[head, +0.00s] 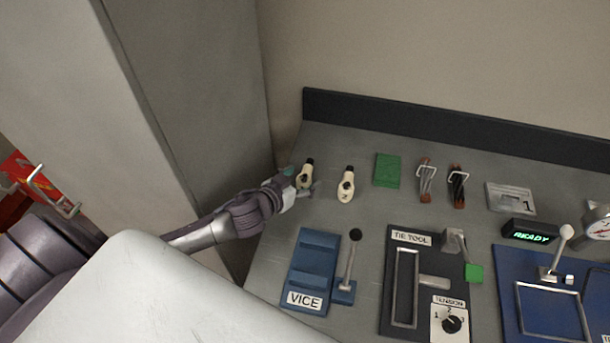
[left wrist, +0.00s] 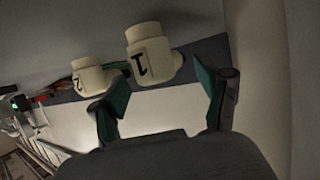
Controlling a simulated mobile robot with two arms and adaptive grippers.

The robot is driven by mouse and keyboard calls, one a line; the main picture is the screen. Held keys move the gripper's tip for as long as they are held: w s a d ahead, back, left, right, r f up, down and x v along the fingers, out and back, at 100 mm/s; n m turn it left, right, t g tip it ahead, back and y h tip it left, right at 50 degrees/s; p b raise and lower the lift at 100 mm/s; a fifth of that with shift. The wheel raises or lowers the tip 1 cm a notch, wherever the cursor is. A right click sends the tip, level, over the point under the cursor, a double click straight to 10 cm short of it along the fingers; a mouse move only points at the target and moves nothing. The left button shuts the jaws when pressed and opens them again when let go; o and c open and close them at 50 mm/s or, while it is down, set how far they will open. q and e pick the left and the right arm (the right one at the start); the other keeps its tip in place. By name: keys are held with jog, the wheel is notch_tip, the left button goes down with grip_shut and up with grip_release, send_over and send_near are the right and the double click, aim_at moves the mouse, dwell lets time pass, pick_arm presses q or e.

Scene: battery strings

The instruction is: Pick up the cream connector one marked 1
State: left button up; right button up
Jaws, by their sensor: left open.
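The cream connector marked 1 (left wrist: 143,45) shows upright in the left wrist view, with a black 1 on its side. It appears in the head view as the leftmost cream connector (head: 306,173) with a black tip, at the back left of the bench. My left gripper (head: 301,183) is open right at it, one finger on each side as seen from the head. In the left wrist view, the connector is just beyond and between the two fingertips (left wrist: 160,75); I cannot tell whether they touch it. My right gripper is not in view.
A green block (head: 387,170) and cable bundles (head: 426,180) lie farther right. The blue vice (head: 312,270) is in front. A grey cabinet (head: 205,90) stands left.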

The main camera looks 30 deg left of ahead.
pick_arm(q)
jog(key=shift+x, duration=0.95)
jog(key=shift+s, duration=0.15)
jog(key=shift+c, duration=0.7)
grip_shut()
